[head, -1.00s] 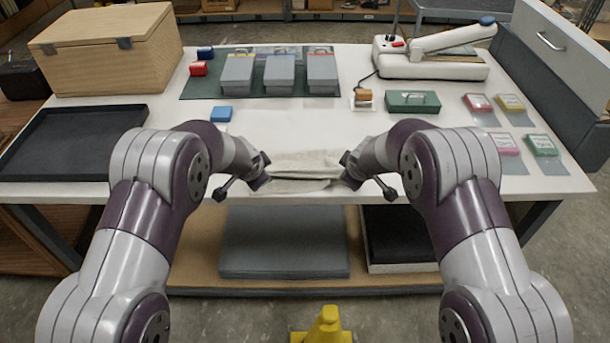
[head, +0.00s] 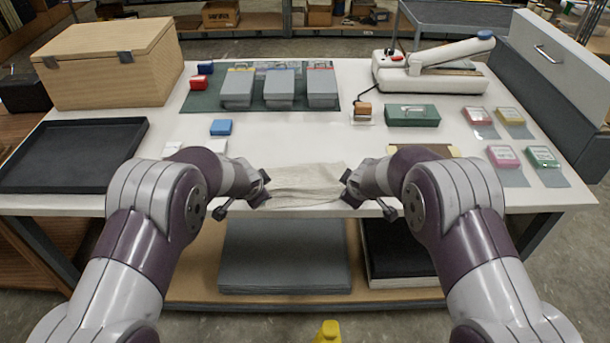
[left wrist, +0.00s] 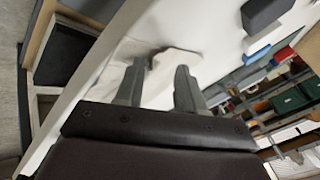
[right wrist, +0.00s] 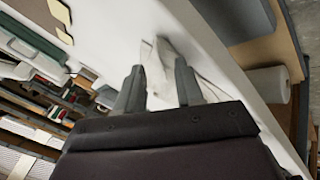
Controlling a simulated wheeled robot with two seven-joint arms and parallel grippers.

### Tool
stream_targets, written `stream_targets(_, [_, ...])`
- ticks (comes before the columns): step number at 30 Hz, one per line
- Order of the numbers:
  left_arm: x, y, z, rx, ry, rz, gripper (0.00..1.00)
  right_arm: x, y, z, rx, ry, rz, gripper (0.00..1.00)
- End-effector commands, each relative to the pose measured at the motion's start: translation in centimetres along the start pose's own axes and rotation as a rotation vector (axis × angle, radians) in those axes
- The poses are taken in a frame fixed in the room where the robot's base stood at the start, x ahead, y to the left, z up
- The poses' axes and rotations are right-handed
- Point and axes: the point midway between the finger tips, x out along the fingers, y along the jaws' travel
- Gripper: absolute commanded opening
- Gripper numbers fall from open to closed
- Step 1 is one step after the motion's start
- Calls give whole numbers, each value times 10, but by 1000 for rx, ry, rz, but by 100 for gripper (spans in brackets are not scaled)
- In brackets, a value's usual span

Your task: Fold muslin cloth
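The muslin cloth (head: 305,181) is off-white and lies at the front middle of the white table, with layered edges along its near side. My left gripper (head: 264,188) is at the cloth's left end and my right gripper (head: 348,188) at its right end. In the left wrist view the left fingers (left wrist: 160,72) stand apart, with pale cloth (left wrist: 168,66) beyond and between them. In the right wrist view the right fingers (right wrist: 160,70) also stand apart, with pale cloth (right wrist: 157,58) between them. Whether the fingertips touch the cloth is unclear.
A black tray (head: 70,183) and wooden box (head: 108,90) are at left. Grey boxes (head: 280,90) stand on a green mat behind the cloth. A blue block (head: 221,127), green box (head: 412,115) and white press (head: 430,82) are farther back.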

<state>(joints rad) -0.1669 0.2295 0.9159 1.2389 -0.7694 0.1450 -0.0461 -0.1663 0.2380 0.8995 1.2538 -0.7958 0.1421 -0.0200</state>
Motion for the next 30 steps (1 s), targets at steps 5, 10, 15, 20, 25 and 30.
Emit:
stream_targets(5, [-19, 0, 1, 1, -11, 9, 47, -19, 0, -1, -1, -6, -7, 47])
stream_targets(10, [-57, -3, -2, 1, -7, 6, 47, -58, 3, -3, -1, -4, -5, 47])
stream_targets(15, [-92, -3, -2, 1, -5, 5, 47, -93, 3, -3, -1, -3, -4, 47])
stream_targets(20, [-106, -2, -2, 2, -6, 6, 47, -106, 3, -3, -1, -3, -5, 47])
stream_targets(25, [-106, -3, -2, 2, -6, 6, 47, -107, 3, -3, -1, -3, -5, 47])
stream_targets(30, [-103, -3, -6, 11, -2, 11, 0, -103, 6, -4, -9, 0, -11, 0])
